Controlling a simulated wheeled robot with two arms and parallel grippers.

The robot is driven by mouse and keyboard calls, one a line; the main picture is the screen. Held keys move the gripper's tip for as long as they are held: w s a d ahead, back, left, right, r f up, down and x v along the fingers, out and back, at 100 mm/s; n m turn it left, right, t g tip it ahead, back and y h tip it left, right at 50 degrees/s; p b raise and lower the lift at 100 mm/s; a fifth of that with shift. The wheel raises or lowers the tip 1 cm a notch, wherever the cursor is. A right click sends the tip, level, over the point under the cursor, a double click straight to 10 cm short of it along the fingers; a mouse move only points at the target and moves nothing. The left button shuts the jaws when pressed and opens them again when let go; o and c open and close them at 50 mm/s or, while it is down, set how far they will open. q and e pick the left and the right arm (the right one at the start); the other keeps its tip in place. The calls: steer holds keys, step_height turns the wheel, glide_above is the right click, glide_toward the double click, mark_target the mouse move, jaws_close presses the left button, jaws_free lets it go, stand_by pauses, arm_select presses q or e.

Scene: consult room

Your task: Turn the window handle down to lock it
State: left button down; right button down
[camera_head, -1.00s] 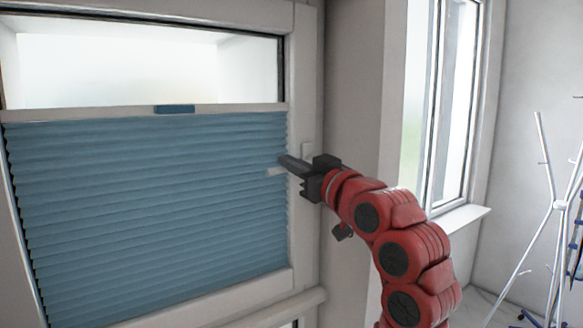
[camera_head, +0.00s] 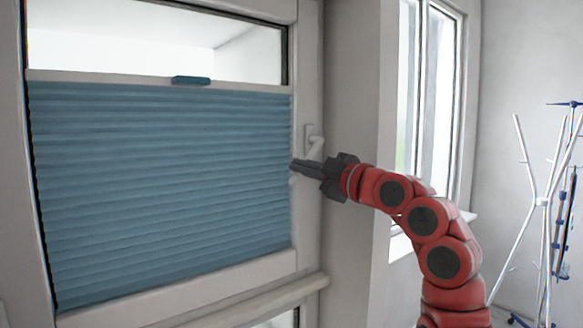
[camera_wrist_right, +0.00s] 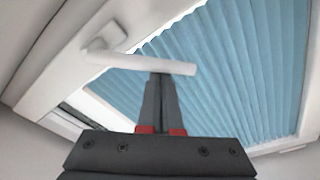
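The white window handle (camera_head: 315,147) sits on the right stile of the window frame, beside the blue blind. Its lever slants down and to the left behind my right gripper (camera_head: 295,166), which hides part of it. In the right wrist view, the lever (camera_wrist_right: 155,66) runs across just beyond the fingertips, and its base (camera_wrist_right: 103,37) is at the upper left. My right gripper's fingers (camera_wrist_right: 160,80) are together with nothing between them. Their tips are at the lever; I cannot tell whether they touch it. My left gripper is in neither view.
The blue pleated blind (camera_head: 165,180) covers most of the window, with a small blue tab (camera_head: 191,80) on its top rail. A second window (camera_head: 432,100) and a white coat stand (camera_head: 545,210) are to the right.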

steer(key=shift+w+d+f+n+g, duration=0.15)
steer(key=shift+w+d+f+n, duration=0.3)
steer(key=shift+d+n, duration=0.35)
steer(key=shift+w+d+f+n+g, duration=0.2)
steer(key=shift+w+d+f+n, duration=0.25)
steer(key=shift+n, duration=0.55)
steer(key=shift+w+d+f+n+g, duration=0.15)
steer(key=shift+w+d+f+n, duration=0.15)
steer(key=shift+d+f+n, duration=0.5)
steer(key=shift+r, duration=0.2)
